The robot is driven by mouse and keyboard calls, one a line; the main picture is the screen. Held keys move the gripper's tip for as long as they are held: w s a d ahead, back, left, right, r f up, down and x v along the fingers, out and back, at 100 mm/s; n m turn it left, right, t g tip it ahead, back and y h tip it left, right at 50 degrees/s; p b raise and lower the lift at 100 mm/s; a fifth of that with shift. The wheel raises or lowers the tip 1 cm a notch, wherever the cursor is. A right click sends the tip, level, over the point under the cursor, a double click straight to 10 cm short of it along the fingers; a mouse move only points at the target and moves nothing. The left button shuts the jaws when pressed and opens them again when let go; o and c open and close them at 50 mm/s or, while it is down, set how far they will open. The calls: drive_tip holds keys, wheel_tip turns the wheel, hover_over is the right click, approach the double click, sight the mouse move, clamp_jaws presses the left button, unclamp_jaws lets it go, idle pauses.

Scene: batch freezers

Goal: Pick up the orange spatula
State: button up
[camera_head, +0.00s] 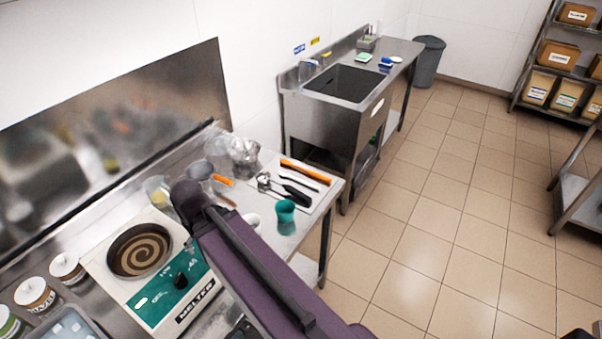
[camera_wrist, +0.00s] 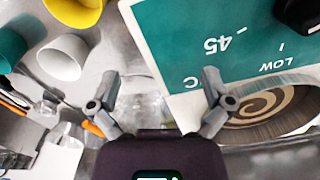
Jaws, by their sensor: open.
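In the head view a long orange strip that looks like the orange spatula (camera_head: 304,172) lies flat on a white board at the far side of the steel table. A second, shorter orange piece (camera_head: 222,180) shows beside a grey jug; I cannot tell what it belongs to. In the wrist view my gripper (camera_wrist: 160,98) is open and empty, its fingers wide apart beside the teal panel of the melter. An orange piece (camera_wrist: 93,128) shows behind the left finger, partly hidden; I cannot tell which it is. My gripper is hidden in the head view.
The melter (camera_head: 160,308) with its round brown pan stands at the front left. A teal cup (camera_head: 285,211), black-handled tool (camera_head: 296,193) and clear bag (camera_head: 243,156) crowd the table. A white cup (camera_wrist: 63,58) and yellow cup (camera_wrist: 75,12) show in the wrist view. The tiled floor right is clear.

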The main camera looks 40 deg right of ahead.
drive_tip(key=shift+c, duration=0.2)
idle(0.3)
drive_tip(key=c, duration=0.3)
drive_tip(key=shift+w+d+m, duration=0.35)
drive_tip(key=shift+d+m, duration=0.05)
drive_tip(key=shift+d, duration=0.05)
drive_tip(key=shift+c, duration=0.5)
drive_tip(key=w+d+m+h, duration=0.1)
drive_tip(key=w+d+m, duration=0.4)
drive_tip(key=d+m, duration=0.55)
drive_tip(key=w+d+m, duration=0.5)
drive_tip(key=d+m, duration=0.2)
drive_tip(key=d, duration=0.6)
drive_tip(key=s+d+r+m+h, duration=0.1)
drive_tip(key=d+m, duration=1.3)
drive_tip(key=d, duration=1.1)
drive_tip(key=shift+s+t+p, duration=0.3)
drive_tip(key=shift+s+p, duration=0.05)
drive_tip(key=shift+s, duration=0.05)
drive_tip(key=shift+f+m, duration=0.1)
drive_tip(key=shift+m, duration=0.15)
